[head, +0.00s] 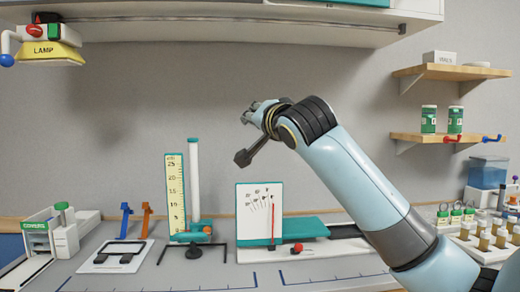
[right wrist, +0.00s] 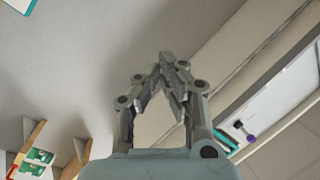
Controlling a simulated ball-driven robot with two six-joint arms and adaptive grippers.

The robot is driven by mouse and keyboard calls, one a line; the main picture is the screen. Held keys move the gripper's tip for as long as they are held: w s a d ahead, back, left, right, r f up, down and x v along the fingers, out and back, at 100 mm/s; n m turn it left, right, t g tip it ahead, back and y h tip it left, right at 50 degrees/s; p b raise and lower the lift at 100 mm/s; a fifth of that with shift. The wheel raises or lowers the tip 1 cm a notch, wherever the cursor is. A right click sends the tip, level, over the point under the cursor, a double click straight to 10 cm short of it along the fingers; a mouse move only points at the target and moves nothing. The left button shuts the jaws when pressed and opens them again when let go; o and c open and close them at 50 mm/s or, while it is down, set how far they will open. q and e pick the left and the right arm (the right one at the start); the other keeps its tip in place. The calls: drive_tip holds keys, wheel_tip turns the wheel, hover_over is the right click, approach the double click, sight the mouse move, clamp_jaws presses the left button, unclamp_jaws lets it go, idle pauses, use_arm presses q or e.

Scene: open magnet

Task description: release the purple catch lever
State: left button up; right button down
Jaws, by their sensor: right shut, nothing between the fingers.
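A purple knob (right wrist: 250,138) shows in the right wrist view, at the right. A short black part (right wrist: 240,125) lies close beside it, next to a white panel with a teal edge. The knob looks like the end of the catch lever; how it is mounted is too small to tell. I cannot make it out in the head view. My right gripper (head: 250,110) is raised in front of the grey wall, shut and empty. Its fingertips meet in the right wrist view (right wrist: 170,65), apart from the knob. My left gripper is not in view.
A wall cabinet with a rail (head: 240,28) hangs above. A yellow lamp (head: 48,52) is at the upper left. Shelves with green jars (head: 428,119) are at the right. The bench holds a yellow ruler (head: 175,190), a white board (head: 250,215) and vials (head: 485,240).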

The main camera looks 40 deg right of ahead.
drive_tip(key=s+d+r+m+t+h, duration=0.1)
drive_tip(key=d+r+m+t, duration=0.15)
drive_tip(key=r, duration=0.95)
drive_tip(key=s+d+r+m+t+h, duration=0.1)
drive_tip(key=d+r+m+t, duration=0.15)
drive_tip(key=r, duration=0.85)
drive_tip(key=s+d+r+m+t+h, duration=0.1)
drive_tip(key=s+d+r+m+t, duration=0.15)
drive_tip(key=r, duration=0.95)
drive_tip(key=w+r+p, duration=0.8)
drive_tip(key=w+p, duration=0.2)
drive_tip(key=w, duration=0.1)
drive_tip(key=shift+a+p, duration=0.35)
drive_tip(key=shift+a, duration=0.1)
drive_tip(key=shift+s+d+m+t, duration=0.1)
drive_tip(key=shift+m+t, duration=0.15)
drive_tip(key=shift+t, duration=0.1)
